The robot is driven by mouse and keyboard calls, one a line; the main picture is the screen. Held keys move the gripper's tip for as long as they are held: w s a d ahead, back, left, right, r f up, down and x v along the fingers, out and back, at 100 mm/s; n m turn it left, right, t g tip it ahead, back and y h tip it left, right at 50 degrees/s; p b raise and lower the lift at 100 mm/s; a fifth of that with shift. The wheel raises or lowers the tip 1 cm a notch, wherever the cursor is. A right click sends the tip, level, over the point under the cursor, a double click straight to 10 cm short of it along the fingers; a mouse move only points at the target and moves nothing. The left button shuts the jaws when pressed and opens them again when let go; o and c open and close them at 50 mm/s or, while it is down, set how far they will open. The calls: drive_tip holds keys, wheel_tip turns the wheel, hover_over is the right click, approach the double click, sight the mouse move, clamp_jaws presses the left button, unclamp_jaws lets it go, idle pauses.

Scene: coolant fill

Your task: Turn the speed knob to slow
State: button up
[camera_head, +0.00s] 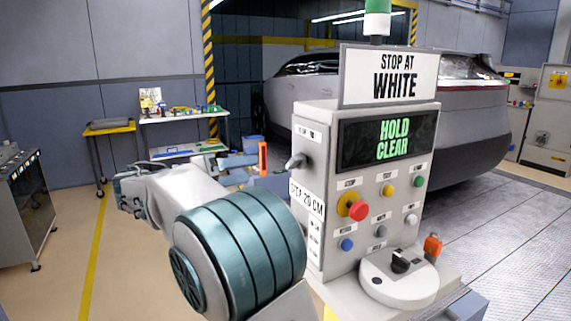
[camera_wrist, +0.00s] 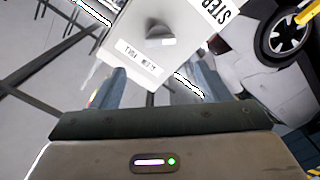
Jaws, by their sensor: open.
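The speed knob (camera_head: 297,161) is a small dark grey knob on the left side face of the control box (camera_head: 318,230). In the wrist view the knob (camera_wrist: 160,34) shows near the top middle, with a small two-word label (camera_wrist: 140,58) beside it, seen upside down and too blurred to read surely. My gripper (camera_head: 263,170) is left of that side face in the head view. In the wrist view my gripper (camera_wrist: 158,85) has its two fingers apart, with the side face between and beyond them. It is open and empty, apart from the knob. The knob's setting cannot be told.
The box front has a screen (camera_head: 387,140) reading HOLD CLEAR, a red stop button (camera_head: 356,208), several coloured buttons and a round base with a black knob (camera_head: 400,262). A sign (camera_head: 392,76) stands on top. A car (camera_head: 450,100) is behind.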

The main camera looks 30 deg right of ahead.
sight(290, 162)
drive_tip(key=d+p, duration=0.1)
drive_tip(key=d, duration=1)
drive_tip(key=shift+w, duration=0.2)
drive_tip(key=c, duration=1)
